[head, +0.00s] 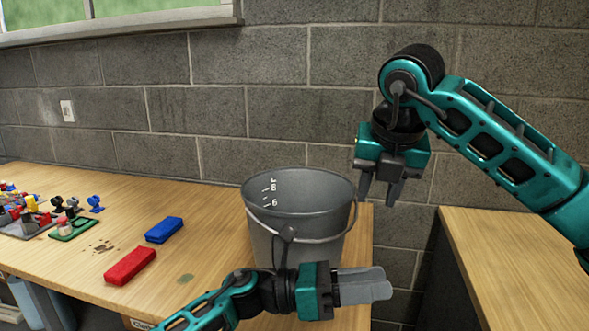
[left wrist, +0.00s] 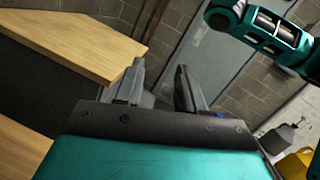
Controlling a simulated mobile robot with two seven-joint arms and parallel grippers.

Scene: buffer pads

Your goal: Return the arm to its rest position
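My left gripper (head: 366,285) points right, in front of the grey bucket near the table's front edge. In the left wrist view its two fingers (left wrist: 160,82) stand apart with nothing between them. My left arm comes in from the bottom left. My right gripper (head: 381,187) hangs pointing down, to the right of the bucket's rim. Its fingers are spread and empty. The right arm comes in from the right and also shows in the left wrist view, at the upper right.
A grey bucket (head: 300,196) stands at the wooden table's right end. A blue pad (head: 164,230) and a red pad (head: 130,266) lie left of it. Small coloured parts crowd the far left. Another wooden surface (head: 510,245) lies right, across a gap. A block wall stands behind.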

